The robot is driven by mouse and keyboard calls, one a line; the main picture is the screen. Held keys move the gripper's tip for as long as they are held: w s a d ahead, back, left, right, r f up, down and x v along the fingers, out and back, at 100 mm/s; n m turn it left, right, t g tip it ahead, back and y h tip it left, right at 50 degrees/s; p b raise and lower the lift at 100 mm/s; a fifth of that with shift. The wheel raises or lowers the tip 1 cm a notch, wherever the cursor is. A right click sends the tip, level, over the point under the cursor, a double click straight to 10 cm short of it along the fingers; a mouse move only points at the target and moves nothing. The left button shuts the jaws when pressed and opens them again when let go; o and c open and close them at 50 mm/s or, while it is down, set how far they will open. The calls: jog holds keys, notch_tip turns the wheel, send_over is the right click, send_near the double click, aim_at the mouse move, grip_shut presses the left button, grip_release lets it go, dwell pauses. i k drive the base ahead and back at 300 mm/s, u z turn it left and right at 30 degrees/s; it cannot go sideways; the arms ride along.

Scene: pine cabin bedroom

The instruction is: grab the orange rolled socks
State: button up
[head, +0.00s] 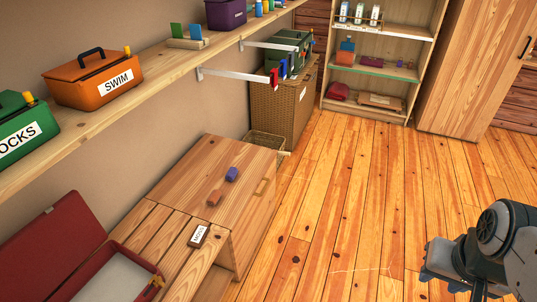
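A small orange-brown roll (214,197), which looks like the orange rolled socks, lies on the wooden chest top (190,172), near its front edge. A blue-purple roll (231,174) lies just behind it, a little to the right, with a small gap between them. Nothing covers the orange roll. Part of my own grey arm shows at the lower right, over the floor and well away from the chest.
A slatted bench top with a small labelled block (198,236) adjoins the chest in front. An open red box (115,275) stands at the lower left. A wall shelf (150,87) with labelled bins overhangs the left side. The plank floor (340,200) right of the chest is clear.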

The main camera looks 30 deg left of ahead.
aim_at(214, 197)
jog(key=u, duration=0.15)
jog(key=i, duration=1.5)
jog(key=u, duration=1.5)
jog(key=i, duration=0.95)
jog(key=u, duration=0.95)
